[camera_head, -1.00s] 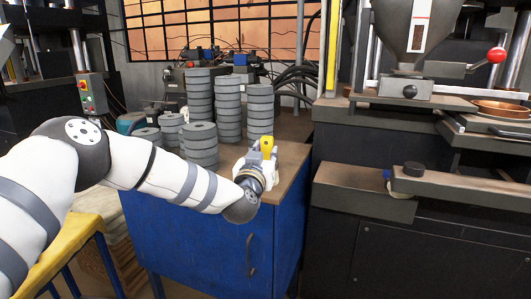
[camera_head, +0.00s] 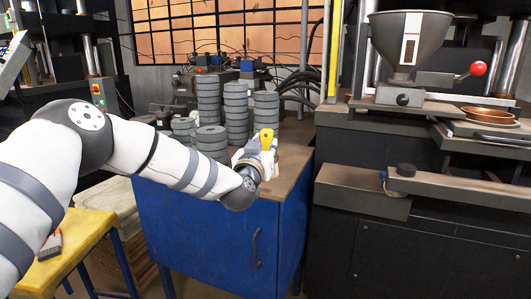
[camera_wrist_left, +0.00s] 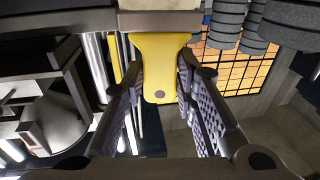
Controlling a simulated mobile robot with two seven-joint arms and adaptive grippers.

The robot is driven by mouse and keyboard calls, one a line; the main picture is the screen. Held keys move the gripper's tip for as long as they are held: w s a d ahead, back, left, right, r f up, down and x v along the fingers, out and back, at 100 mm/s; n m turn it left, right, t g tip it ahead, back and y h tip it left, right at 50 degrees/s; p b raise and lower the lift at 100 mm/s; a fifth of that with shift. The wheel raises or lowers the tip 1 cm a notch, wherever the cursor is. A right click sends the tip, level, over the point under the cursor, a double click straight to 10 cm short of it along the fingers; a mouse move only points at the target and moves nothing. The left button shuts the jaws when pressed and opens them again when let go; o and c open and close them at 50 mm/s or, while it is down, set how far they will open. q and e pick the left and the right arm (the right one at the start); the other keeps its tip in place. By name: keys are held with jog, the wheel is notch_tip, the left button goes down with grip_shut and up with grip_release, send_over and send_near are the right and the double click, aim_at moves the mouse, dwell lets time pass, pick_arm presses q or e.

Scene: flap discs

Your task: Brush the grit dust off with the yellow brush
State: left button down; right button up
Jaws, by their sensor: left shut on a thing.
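A pale block, perhaps the bristle end, shows at that view's top edge, partly cut off. I cannot make out grit dust on any surface. My right gripper is not in view.
Several stacks of grey discs (camera_head: 236,112) stand on the cabinet left of the gripper. The dark press (camera_head: 440,240), with its hopper (camera_head: 405,38) and copper pan (camera_head: 488,115), stands to the right. A yellow stool (camera_head: 78,232) bears small items at lower left.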

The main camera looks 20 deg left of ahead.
pick_arm(q)
jog(key=shift+s+r, duration=0.1)
jog(key=shift+r, duration=1.7)
